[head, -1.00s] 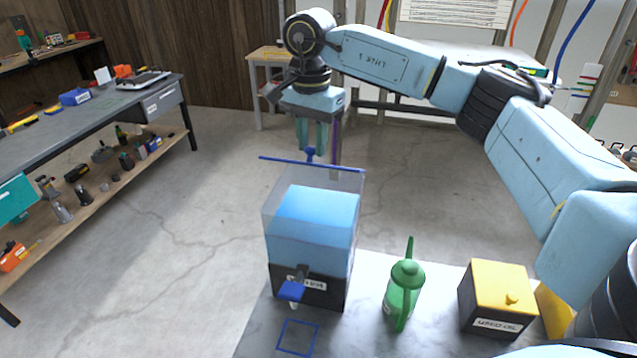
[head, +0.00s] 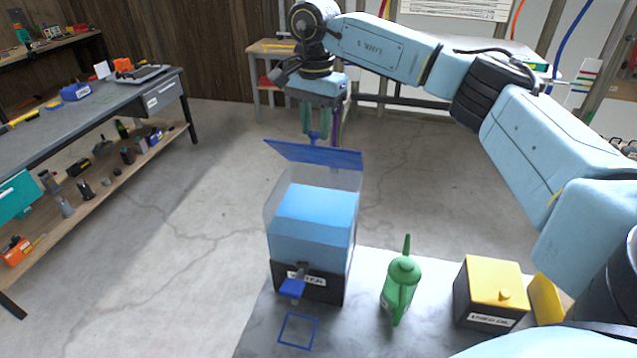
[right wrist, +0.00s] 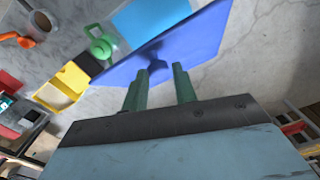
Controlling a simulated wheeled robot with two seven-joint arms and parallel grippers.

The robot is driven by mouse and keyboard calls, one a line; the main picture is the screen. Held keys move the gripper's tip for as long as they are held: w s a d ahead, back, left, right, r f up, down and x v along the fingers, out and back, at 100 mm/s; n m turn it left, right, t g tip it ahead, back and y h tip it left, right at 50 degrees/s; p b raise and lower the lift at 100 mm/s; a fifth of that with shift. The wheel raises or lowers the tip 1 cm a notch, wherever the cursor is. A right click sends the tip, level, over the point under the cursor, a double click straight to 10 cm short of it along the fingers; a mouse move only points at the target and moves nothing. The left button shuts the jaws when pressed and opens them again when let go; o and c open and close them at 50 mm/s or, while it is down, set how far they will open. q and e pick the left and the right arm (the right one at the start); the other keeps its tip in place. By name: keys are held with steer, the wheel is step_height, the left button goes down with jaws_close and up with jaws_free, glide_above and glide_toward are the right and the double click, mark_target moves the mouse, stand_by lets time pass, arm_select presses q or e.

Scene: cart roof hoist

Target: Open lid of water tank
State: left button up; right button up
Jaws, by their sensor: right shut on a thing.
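The water tank (head: 312,218) is a clear box with blue water and a dark labelled base, standing on the grey table. Its blue lid (head: 335,157) is tilted up, its far edge raised above the tank's open top. My right gripper (head: 314,130) reaches down behind the tank and is shut on the lid's small blue knob (head: 313,137). In the right wrist view the lid (right wrist: 195,38) slants in front of the green fingers (right wrist: 161,75), and the knob is partly hidden between them. My left gripper is in neither view.
A blue tap (head: 292,288) sticks out of the tank's front above a blue square outline (head: 298,331). A green oil can (head: 400,287) and a yellow-topped used-oil box (head: 488,290) stand to the right. A workbench (head: 90,118) stands at the left; the floor between is clear.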

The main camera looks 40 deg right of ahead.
steer(key=shift+w+d+r+p, duration=0.35)
steer(key=shift+w+r+p, duration=0.05)
steer(key=shift+w, duration=0.1)
steer(key=shift+w+d+r+p, duration=0.3)
steer(key=shift+w+p, duration=0.05)
steer(key=shift+p, duration=0.2)
steer(key=shift+o, duration=0.3)
steer(key=shift+w+d+r+p, duration=0.3)
steer(key=shift+w+d+p, duration=0.25)
steer(key=shift+p, duration=0.1)
steer(key=shift+w+d+r+p, duration=0.25)
steer(key=shift+w+d+p, duration=0.3)
steer(key=shift+p, duration=0.1)
steer(key=shift+d, duration=0.1)
